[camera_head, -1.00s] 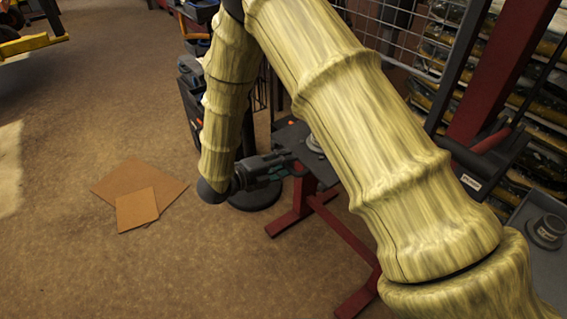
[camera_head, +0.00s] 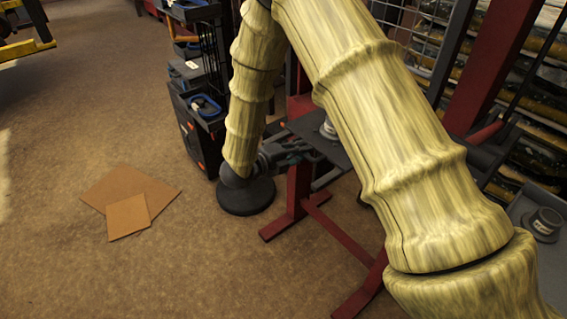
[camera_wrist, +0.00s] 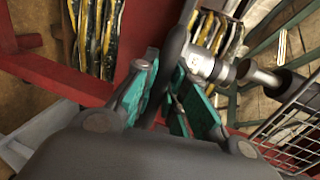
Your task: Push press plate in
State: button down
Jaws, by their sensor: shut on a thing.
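The press plate (camera_head: 340,153) is a dark grey flat plate at the red press, partly hidden behind my arm in the head view. A small pale metal part (camera_head: 328,131) stands on it; in the wrist view it shows as a silver cylinder (camera_wrist: 199,62). My gripper (camera_head: 312,151) is at the plate's near left edge. In the wrist view my gripper (camera_wrist: 168,88) has its teal fingers on both sides of the plate (camera_wrist: 176,45), which shows edge-on. It is shut on the plate. The plate's far side is hidden.
The red press frame (camera_head: 298,190) has feet on the floor. A round black base (camera_head: 246,198) lies beneath my wrist. A dark tool cart (camera_head: 205,110) stands behind. Cardboard sheets (camera_head: 128,215) lie on open floor at left. A wire grid (camera_wrist: 295,128) is close at right in the wrist view.

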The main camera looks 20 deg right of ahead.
aim_at(307, 141)
jog(key=r+b+x, duration=0.1)
jog(key=x, duration=0.3)
jog(key=r+b+x, duration=0.1)
jog(key=x, duration=0.4)
jog(key=r+b+x, duration=0.1)
jog(key=x, duration=0.3)
jog(key=shift+w+d+f, duration=0.15)
jog(key=shift+d+f, duration=0.05)
jog(key=shift+d, duration=0.5)
jog(key=shift+d+r, duration=0.1)
jog(key=c, duration=1.8)
grip_release()
jog(key=shift+d+r, duration=0.1)
jog(key=shift+c, duration=0.2)
jog(key=o, duration=0.4)
jog(key=shift+w+d, duration=0.1)
jog(key=shift+d, duration=0.05)
jog(key=shift+a, duration=0.3)
jog(key=v, duration=1.1)
jog(key=shift+a, duration=0.4)
